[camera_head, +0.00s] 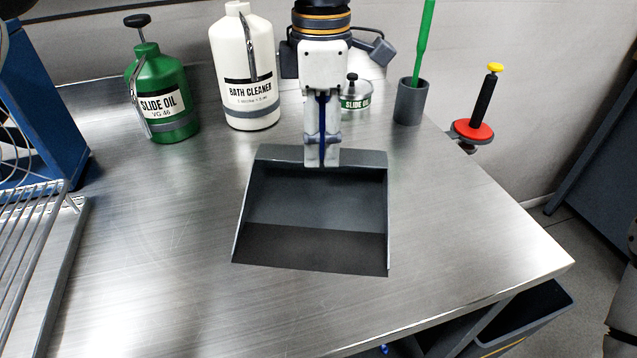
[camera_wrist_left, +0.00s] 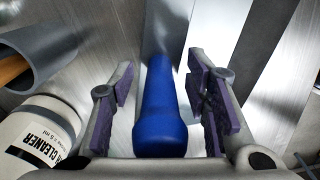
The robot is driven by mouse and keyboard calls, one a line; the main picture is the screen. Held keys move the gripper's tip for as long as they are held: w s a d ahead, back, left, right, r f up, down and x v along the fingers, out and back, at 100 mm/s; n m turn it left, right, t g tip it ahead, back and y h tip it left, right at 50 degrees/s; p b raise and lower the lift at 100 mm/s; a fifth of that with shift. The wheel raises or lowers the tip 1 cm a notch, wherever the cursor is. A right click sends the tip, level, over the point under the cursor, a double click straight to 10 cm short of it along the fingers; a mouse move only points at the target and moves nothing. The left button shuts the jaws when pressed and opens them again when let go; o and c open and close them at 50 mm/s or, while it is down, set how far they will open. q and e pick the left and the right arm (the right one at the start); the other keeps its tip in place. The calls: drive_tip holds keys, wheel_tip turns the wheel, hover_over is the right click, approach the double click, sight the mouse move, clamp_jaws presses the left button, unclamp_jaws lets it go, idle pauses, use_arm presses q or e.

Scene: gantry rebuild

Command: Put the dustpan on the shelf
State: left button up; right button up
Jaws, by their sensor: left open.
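A dark grey dustpan (camera_head: 312,205) lies on the metal table with its wide mouth toward the front edge. Its blue handle (camera_wrist_left: 160,110) shows clearly in the left wrist view and runs back from the pan. My left gripper (camera_head: 322,155) comes down over the handle, at the back rim of the pan. Its purple-padded fingers stand on either side of the handle, open, with gaps between pads and handle. In the head view the fingers hide most of the handle. My right gripper is in neither view. I cannot identify the shelf for certain.
A white bath cleaner bottle (camera_head: 245,75), a green slide oil can (camera_head: 162,95), a small slide oil tin (camera_head: 356,97) and a grey cup (camera_head: 410,102) stand behind. A wire rack (camera_head: 35,235) is at left. The table's front right is clear; a dark bin (camera_head: 520,315) sits below.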

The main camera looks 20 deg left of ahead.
sight(322, 116)
use_arm(q)
clamp_jaws()
drive_tip(key=shift+r, duration=0.15)
drive_tip(key=shift+r, duration=0.2)
wheel_tip(322, 116, up, 2)
drive_tip(key=shift+w+r, duration=0.1)
drive_tip(key=shift+r, duration=0.1)
drive_tip(key=s+d+r, duration=0.3)
drive_tip(key=d+r, duration=0.7)
drive_tip(key=d, duration=0.3)
drive_tip(key=shift+d, duration=0.4)
